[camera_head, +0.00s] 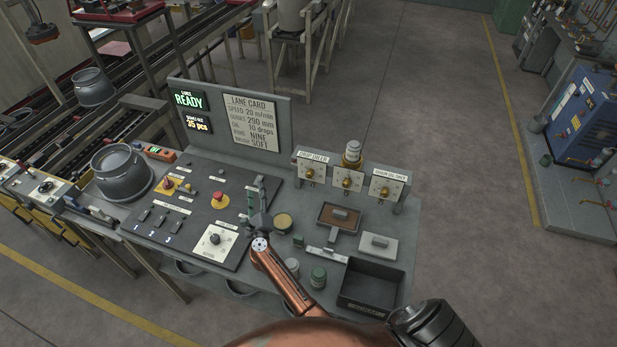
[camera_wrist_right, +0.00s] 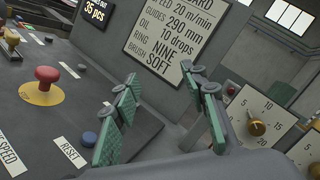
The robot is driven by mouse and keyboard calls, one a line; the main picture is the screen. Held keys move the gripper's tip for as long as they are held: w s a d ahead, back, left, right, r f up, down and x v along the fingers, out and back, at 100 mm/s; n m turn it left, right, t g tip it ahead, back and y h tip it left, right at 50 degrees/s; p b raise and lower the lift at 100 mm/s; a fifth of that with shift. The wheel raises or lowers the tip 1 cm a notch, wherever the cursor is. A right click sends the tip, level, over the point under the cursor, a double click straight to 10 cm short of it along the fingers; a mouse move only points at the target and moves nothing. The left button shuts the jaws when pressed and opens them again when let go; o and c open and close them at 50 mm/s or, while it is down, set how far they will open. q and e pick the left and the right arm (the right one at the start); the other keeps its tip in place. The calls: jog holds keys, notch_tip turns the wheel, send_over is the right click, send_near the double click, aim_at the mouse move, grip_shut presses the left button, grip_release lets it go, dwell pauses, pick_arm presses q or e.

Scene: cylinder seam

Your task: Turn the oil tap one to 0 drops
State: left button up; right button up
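Three oil taps with brass knobs on white dial plates stand in a row at the bench's back right: the left (camera_head: 309,174), middle (camera_head: 347,181) and right (camera_head: 385,191). Their labels are too small to tell surely which is tap one. In the right wrist view a brass knob (camera_wrist_right: 256,128) sits on a plate marked 5, 10, 15; its exact setting is unclear. My right gripper (camera_head: 257,192) is left of the taps, above the bench. In the wrist view its green-padded fingers (camera_wrist_right: 168,95) stand apart, empty, touching no tap. My left gripper is out of view.
The lane card (camera_head: 250,120) reads oil 10 drops. A control panel with a red button (camera_head: 219,197) and black knob (camera_head: 214,239) lies left of the gripper. A yellow-topped tin (camera_head: 283,221), brown tray (camera_head: 325,213) and black bin (camera_head: 371,286) occupy the right bench.

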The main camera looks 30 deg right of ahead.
aim_at(309, 177)
jog(key=s+d+m+g+h, duration=0.3)
jog(key=s+d+m, duration=0.15)
jog(key=d, duration=0.35)
jog(key=s+d+m+g+h, duration=0.3)
jog(key=d+m, duration=0.2)
jog(key=d, duration=0.3)
jog(key=shift+m+h, duration=0.25)
jog(key=shift+h, duration=0.05)
jog(key=x, duration=0.2)
jog(key=b+x, duration=0.1)
jog(key=x, duration=0.2)
jog(key=f+x, duration=0.1)
jog(key=x, duration=0.1)
jog(key=shift+d+b, duration=0.35)
jog(key=shift+b, duration=0.05)
jog(key=shift+s, duration=0.1)
jog(key=shift+c, duration=0.7)
grip_shut()
